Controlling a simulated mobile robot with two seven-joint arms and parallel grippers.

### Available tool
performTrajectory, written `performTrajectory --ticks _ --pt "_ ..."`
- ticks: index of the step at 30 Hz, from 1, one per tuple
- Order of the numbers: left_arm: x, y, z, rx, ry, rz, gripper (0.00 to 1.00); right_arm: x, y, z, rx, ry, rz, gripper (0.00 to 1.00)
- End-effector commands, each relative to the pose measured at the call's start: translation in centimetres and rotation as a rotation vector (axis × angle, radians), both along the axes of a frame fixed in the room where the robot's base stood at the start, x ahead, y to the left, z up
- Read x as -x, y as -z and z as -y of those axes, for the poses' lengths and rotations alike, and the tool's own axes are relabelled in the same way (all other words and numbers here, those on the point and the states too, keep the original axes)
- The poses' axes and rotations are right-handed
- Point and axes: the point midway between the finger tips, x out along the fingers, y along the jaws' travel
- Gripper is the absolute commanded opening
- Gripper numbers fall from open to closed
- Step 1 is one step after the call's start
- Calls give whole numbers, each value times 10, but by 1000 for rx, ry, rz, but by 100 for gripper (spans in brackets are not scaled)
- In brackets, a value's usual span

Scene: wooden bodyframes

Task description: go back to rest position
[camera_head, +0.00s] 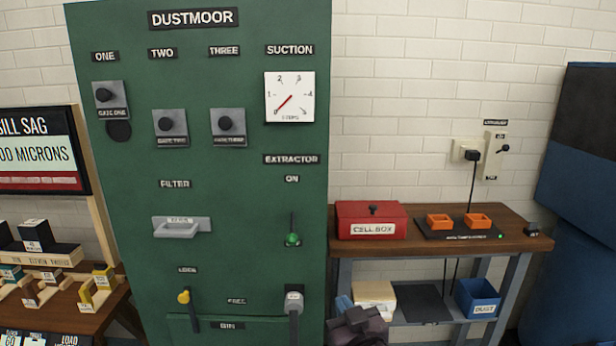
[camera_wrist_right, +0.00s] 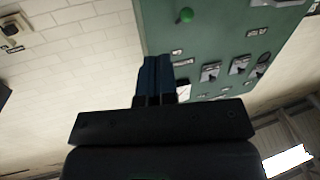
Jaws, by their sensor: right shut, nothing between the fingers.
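My right gripper (camera_head: 343,303) shows at the bottom of the head view, in front of the shelf of the side table, with dark wrist parts below it. In the right wrist view its blue fingers (camera_wrist_right: 156,64) are together, with nothing seen between them. The green Dustmoor cabinet (camera_head: 230,85) stands just left of the gripper in the head view. It also shows in the tilted right wrist view (camera_wrist_right: 215,40), beyond the fingers. I see no contact between gripper and cabinet. My left gripper is not in view.
The side table (camera_head: 515,240) holds a red cell box (camera_head: 371,221) and a charger with two orange cells (camera_head: 466,221). A blue bin (camera_head: 477,299) is on its lower shelf. A wooden table (camera_head: 95,305) with several blocks is at left. A grey handle (camera_head: 294,303) projects from the cabinet.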

Motion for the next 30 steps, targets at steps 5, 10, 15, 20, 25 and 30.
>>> performTrajectory --ticks 5,10,15,20,25,30 --pt "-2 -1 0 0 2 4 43 40 67 62 14 56 -92 0" --pt "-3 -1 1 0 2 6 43 91 126 116 17 120 -197 0" --pt "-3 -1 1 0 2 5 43 155 179 164 18 191 -329 0" --pt "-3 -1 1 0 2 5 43 213 217 196 48 245 -442 0" --pt "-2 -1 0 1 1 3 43 251 239 207 63 265 -515 0" --pt "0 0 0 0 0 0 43 260 243 208 64 270 -533 0"
